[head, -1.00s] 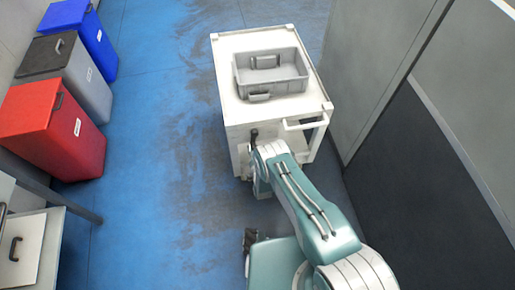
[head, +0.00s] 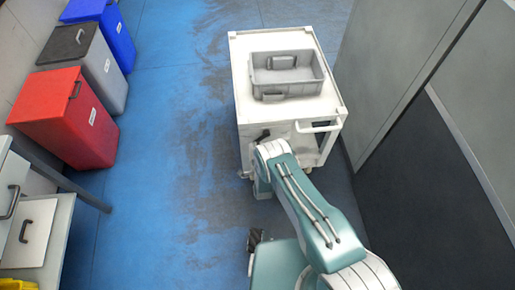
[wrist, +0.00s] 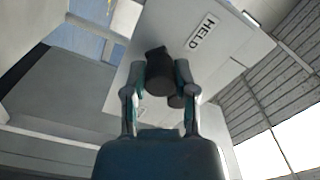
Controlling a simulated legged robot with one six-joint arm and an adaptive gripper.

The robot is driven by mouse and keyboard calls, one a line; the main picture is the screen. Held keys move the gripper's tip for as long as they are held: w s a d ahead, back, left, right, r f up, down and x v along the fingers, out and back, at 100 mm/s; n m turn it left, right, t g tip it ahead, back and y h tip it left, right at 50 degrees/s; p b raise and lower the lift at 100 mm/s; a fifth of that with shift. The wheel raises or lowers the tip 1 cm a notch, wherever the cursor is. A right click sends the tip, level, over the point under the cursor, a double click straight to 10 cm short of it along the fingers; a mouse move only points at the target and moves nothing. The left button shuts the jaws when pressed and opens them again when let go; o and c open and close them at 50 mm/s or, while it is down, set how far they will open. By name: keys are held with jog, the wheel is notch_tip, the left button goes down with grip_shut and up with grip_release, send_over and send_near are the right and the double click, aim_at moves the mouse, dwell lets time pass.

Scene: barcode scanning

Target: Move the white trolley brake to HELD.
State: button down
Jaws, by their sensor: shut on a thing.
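The white trolley (head: 243,75) stands ahead of me, with its brake on the near face. The dark brake lever (head: 264,135) shows just above my arm in the head view, leaning to the right. In the wrist view, the black brake handle (wrist: 158,70) is between the fingers of my gripper (wrist: 161,85), which is shut on it. A HELD label (wrist: 202,31) is on the white panel, up and right of the handle. In the head view my arm hides the gripper's fingertips.
A grey tray (head: 290,92) sits on the trolley top, and a white push handle (head: 318,127) sticks out at its near right. Grey wall panels (head: 400,70) stand close on the right. Red (head: 65,118), grey and blue bins line the left. Blue floor between is clear.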

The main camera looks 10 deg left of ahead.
dwell(0.3)
jog(key=shift+c, duration=2)
grip_release()
jog(key=v, duration=1.2)
